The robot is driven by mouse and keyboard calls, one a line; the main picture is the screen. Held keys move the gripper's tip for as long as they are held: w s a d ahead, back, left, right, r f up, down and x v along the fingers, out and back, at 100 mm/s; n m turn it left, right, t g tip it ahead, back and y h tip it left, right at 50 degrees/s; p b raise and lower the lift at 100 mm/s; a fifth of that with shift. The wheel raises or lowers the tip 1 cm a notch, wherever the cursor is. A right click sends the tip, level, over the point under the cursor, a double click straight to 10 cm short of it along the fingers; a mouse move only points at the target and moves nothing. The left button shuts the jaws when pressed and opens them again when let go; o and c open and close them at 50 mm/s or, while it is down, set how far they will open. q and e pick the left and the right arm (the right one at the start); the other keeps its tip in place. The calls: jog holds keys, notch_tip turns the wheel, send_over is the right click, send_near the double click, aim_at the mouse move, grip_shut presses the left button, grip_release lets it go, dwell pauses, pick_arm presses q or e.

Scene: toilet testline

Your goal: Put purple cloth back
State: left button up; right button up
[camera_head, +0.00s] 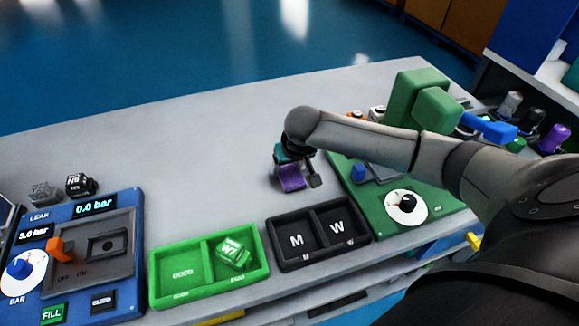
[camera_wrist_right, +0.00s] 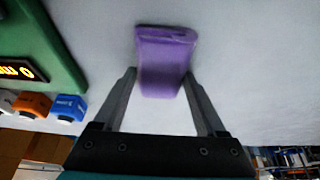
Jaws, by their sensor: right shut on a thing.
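The right wrist view also shows the right gripper (camera_wrist_right: 160,78) with a finger on each side of the cloth. Whether the cloth touches the bench is hard to tell. My left gripper is not in view.
A black tray marked M and W (camera_head: 275,237) and a green tray (camera_head: 156,279) holding a green block (camera_head: 233,253) line the front. A blue panel (camera_head: 132,300) stands left, a green panel (camera_head: 437,205) right. Colored bottle-like things (camera_head: 553,140) stand far right. The back left bench is clear.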

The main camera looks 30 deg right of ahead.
jog(key=o, duration=1.4)
jog(key=shift+f, duration=0.1)
jog(key=shift+r, duration=0.2)
jog(key=p+v, duration=0.4)
jog(key=v, duration=0.8)
jog(key=shift+f, duration=0.1)
